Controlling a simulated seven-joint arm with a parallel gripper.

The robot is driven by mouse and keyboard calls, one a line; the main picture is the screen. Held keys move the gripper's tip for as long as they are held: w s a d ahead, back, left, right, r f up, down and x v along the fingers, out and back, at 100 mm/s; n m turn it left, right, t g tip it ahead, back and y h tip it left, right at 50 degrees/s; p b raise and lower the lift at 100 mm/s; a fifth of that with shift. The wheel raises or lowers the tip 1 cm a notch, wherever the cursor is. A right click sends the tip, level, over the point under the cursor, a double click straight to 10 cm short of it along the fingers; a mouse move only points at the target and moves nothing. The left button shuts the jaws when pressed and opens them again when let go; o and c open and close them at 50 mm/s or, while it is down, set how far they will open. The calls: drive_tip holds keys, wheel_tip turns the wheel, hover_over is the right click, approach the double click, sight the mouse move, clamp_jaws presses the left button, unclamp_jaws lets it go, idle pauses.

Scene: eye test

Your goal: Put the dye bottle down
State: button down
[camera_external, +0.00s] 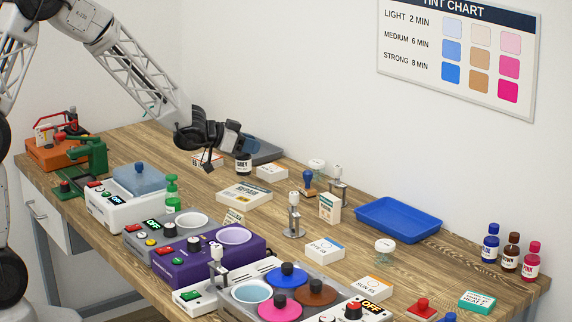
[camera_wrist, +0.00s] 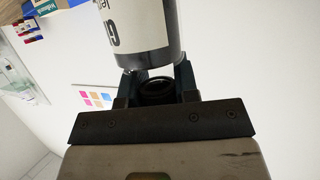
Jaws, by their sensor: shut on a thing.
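The dye bottle (camera_external: 243,165) is small and dark with a white label that seems to read GREY. It is upright at the back of the table in the external view. My gripper (camera_external: 234,147) is shut on its top end, with the bottle below the fingers. In the wrist view, which is turned upside down, the bottle (camera_wrist: 140,25) shows its white label and dark shoulder; my gripper (camera_wrist: 155,88) is at its cap end. The bottle's base is out of the wrist view. I cannot tell whether the base touches the table.
White boxes (camera_external: 272,172) and a grey device (camera_external: 262,150) stand close to the bottle. A blue tray (camera_external: 399,219) and three capped bottles (camera_external: 511,252) are to the right. Colour-pot machines (camera_external: 210,255) fill the front. Bare wood (camera_external: 205,188) shows left of the bottle.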

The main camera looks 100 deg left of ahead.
sight(246, 160)
drive_tip(key=shift+f, duration=0.15)
drive_tip(key=shift+f, duration=2.35)
drive_tip(key=shift+f, duration=0.1)
drive_tip(key=c, duration=0.9)
unclamp_jaws()
drive_tip(key=shift+o, duration=0.2)
drive_tip(key=shift+s+d+r, duration=0.25)
drive_tip(key=shift+s+r, duration=0.1)
drive_tip(key=shift+s, duration=0.1)
drive_tip(key=shift+v, duration=2.15)
